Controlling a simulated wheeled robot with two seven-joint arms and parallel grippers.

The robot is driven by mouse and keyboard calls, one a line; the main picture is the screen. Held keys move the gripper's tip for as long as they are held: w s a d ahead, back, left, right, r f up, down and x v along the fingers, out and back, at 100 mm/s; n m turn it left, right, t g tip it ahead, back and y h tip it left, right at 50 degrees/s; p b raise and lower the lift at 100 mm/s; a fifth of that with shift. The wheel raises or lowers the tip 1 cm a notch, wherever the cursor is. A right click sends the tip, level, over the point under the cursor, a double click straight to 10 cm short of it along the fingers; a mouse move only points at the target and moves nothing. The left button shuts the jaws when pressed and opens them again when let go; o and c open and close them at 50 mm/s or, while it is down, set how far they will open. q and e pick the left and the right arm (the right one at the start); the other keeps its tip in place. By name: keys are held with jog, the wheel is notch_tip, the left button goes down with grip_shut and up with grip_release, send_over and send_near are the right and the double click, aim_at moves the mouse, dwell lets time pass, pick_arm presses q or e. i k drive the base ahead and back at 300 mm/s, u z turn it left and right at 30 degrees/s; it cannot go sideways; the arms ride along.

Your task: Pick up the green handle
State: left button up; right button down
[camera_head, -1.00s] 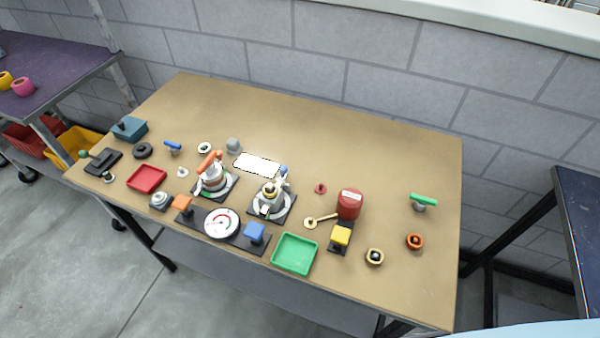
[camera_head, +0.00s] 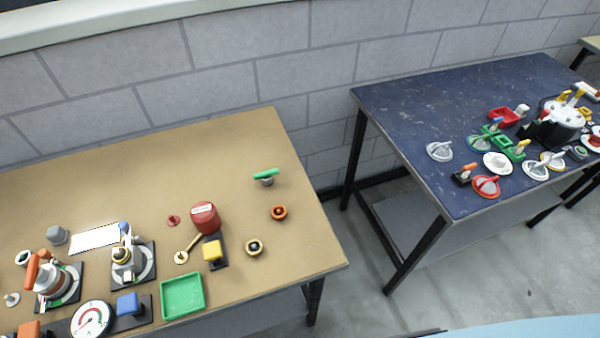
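The green handle (camera_head: 266,174) is a short green bar on a small grey base. It stands on the tan table (camera_head: 235,140) near its right end, apart from the other parts. Neither of my grippers is in the head view, and nothing touches the handle.
A green tray (camera_head: 182,296) sits at the front edge. A dark blue table (camera_head: 400,120) with several parts stands right, across a floor gap. A block wall is behind.

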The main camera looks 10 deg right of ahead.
aim_at(261, 175)
jog(key=k, duration=0.5)
jog(key=u, duration=0.6)
jog(key=i, duration=0.1)
jog(key=u, duration=0.2)
